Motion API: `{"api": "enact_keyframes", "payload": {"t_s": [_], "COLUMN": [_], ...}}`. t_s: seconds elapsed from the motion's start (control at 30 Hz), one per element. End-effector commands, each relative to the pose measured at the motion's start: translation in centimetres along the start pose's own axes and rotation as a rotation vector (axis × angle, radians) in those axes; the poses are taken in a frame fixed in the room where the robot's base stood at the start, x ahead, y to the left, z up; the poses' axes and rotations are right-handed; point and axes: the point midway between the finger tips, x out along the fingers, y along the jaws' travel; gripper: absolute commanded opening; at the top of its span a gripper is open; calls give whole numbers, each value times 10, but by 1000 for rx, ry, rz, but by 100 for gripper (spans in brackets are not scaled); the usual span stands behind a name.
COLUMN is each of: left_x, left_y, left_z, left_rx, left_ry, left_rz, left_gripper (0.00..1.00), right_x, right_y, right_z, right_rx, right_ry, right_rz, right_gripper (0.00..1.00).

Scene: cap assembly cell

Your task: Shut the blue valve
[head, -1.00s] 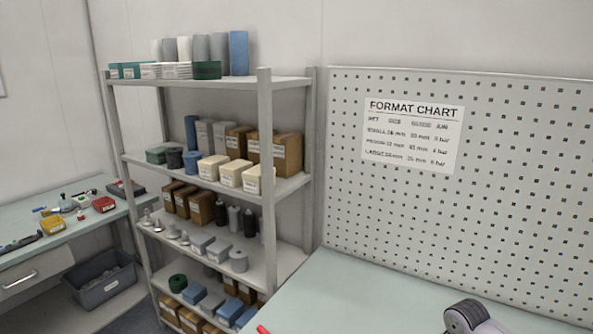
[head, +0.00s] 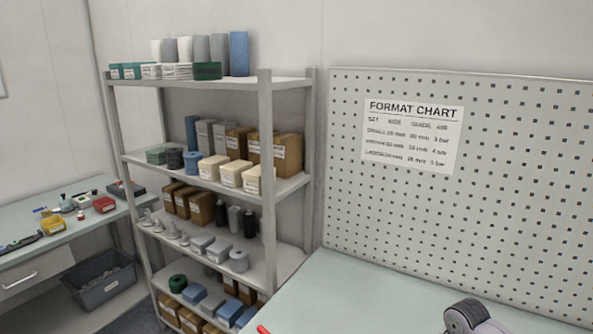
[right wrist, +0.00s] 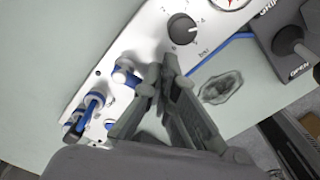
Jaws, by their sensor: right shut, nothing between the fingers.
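In the right wrist view a white panel (right wrist: 145,48) carries blue and white fittings on its left part. One blue fitting (right wrist: 127,77) with a pale cylindrical body sits just left of my fingers. A longer blue part (right wrist: 92,106) with a dark end lies further left, among white collars. I cannot tell for certain which is the blue valve's handle. My right gripper (right wrist: 162,66) is shut and empty over the panel, its fingertips right of the nearer blue fitting and below the black knob. Contact is unclear. My left gripper is in neither view, and the head view shows no valve.
The panel also has a black knob (right wrist: 182,28) and a gauge (right wrist: 232,3). A blue hose (right wrist: 218,54) runs right towards a grey unit marked OPEN (right wrist: 297,45). The head view shows a loaded shelf rack (head: 267,190), a pegboard (head: 500,180) and a mostly clear bench (head: 340,300).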

Motion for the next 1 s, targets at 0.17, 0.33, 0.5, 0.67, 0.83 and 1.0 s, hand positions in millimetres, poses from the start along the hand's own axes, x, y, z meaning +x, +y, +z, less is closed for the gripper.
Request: {"api": "enact_keyframes", "payload": {"t_s": [0.17,0.33,0.5,0.67,0.83,1.0], "left_x": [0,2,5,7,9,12], "left_y": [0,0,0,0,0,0], "left_z": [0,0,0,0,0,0], "left_rx": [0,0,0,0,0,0], "left_ry": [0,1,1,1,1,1], "left_rz": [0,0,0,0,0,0], "left_gripper": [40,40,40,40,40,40], "right_x": [0,3,7,10,13,17], "right_y": [0,0,0,0,0,0], "right_z": [0,0,0,0,0,0], "right_rx": [0,0,0,0,0,0], "right_ry": [0,0,0,0,0,0], "right_rz": [0,0,0,0,0,0], "right_gripper": [0,0,0,0,0,0]}}
